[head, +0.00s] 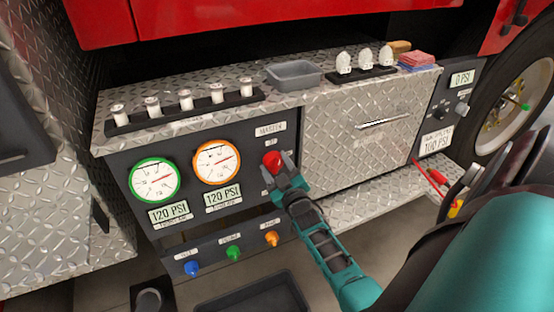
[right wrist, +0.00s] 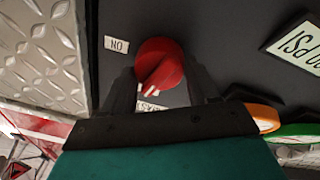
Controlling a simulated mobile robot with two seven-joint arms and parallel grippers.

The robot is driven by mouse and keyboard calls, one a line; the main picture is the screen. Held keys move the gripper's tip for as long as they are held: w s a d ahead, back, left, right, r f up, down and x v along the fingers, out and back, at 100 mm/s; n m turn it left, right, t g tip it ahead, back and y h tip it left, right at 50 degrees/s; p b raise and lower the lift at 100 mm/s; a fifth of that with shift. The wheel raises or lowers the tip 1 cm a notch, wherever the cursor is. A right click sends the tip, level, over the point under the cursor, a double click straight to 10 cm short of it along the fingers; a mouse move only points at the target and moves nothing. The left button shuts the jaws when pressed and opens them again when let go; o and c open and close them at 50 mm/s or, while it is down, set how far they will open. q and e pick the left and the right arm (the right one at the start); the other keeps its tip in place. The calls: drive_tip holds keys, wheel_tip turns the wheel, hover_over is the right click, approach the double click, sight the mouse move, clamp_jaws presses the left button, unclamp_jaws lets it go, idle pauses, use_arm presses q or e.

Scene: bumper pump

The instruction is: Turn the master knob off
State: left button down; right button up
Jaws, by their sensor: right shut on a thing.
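The red master knob (head: 271,160) sits on the dark panel, below the MASTER label (head: 270,129). My right gripper (head: 279,166) reaches it from the lower right and is shut on it, one finger on each side. In the right wrist view the red knob (right wrist: 160,60) lies between the two dark fingers (right wrist: 158,84), with a pale mark on its ridge. A small label (right wrist: 116,45) beside it reads ON, upside down in that view. My left gripper is not in view.
Left of the knob are a green-rimmed gauge (head: 154,180) and an orange-rimmed gauge (head: 216,162), each above a 120 PSI display. Blue, green and orange knobs (head: 233,252) sit below. A metal drawer (head: 365,145) is to the right. A grey tray (head: 293,73) rests on the ledge.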

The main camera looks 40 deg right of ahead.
drive_tip(key=shift+a+f+n, duration=0.1)
drive_tip(key=shift+a+n, duration=0.05)
drive_tip(key=shift+n, duration=0.65)
drive_tip(key=shift+a+f+n, duration=0.1)
drive_tip(key=shift+n, duration=0.7)
drive_tip(key=shift+y, duration=0.3)
drive_tip(key=shift+n, duration=0.4)
drive_tip(key=o, duration=0.9)
drive_tip(key=shift+f, duration=0.1)
drive_tip(key=shift+o, duration=0.6)
drive_tip(key=shift+d, duration=0.15)
drive_tip(key=shift+s, duration=0.1)
